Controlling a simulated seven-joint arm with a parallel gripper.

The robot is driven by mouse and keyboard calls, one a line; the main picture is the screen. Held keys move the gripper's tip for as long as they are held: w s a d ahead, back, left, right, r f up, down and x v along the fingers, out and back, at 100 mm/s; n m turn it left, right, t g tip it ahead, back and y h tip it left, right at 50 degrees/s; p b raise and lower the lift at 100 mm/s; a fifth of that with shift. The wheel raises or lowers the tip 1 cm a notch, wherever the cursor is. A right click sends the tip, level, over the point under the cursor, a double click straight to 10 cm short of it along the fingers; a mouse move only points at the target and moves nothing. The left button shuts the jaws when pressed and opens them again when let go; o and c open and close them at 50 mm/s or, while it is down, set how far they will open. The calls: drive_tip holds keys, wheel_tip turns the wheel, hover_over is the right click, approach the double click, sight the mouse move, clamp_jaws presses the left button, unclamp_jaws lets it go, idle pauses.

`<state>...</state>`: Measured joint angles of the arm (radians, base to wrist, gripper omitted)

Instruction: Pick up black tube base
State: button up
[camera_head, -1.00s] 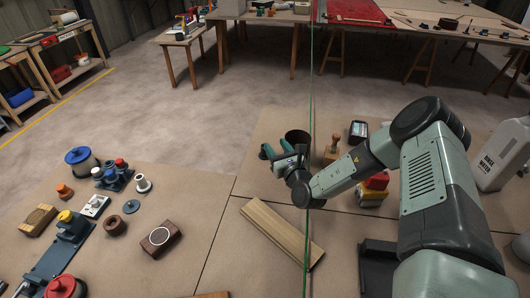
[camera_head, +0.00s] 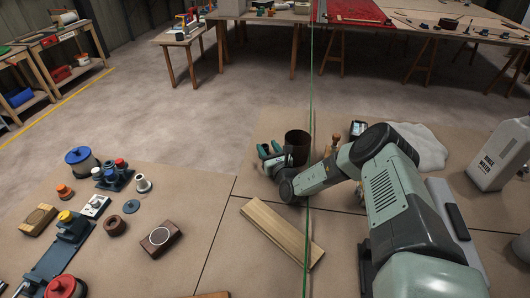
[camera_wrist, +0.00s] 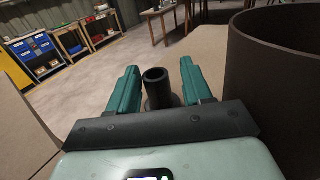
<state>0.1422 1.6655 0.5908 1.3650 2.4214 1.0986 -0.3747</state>
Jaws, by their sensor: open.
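The black tube base (camera_wrist: 158,90) stands in the wrist view as a short, dark, hollow upright tube on a wider round foot. It shows between the two teal fingers of my gripper (camera_head: 269,150), with a finger to each side. The fingers are apart, and I cannot tell whether either touches the tube. The lower part of the foot is hidden by the gripper's dark palm edge. In the head view I cannot make out the tube; my gripper covers that spot.
A wide dark cylinder (camera_head: 297,147) stands close right of my gripper and fills the wrist view's right side (camera_wrist: 285,95). A wooden plank (camera_head: 277,232) lies in front. A wooden-handled stamp, a white cloth (camera_head: 418,150) and a rinse water jug (camera_head: 497,155) are to the right.

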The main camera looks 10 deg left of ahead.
clamp_jaws()
idle(0.3)
drive_tip(key=shift+r, duration=0.1)
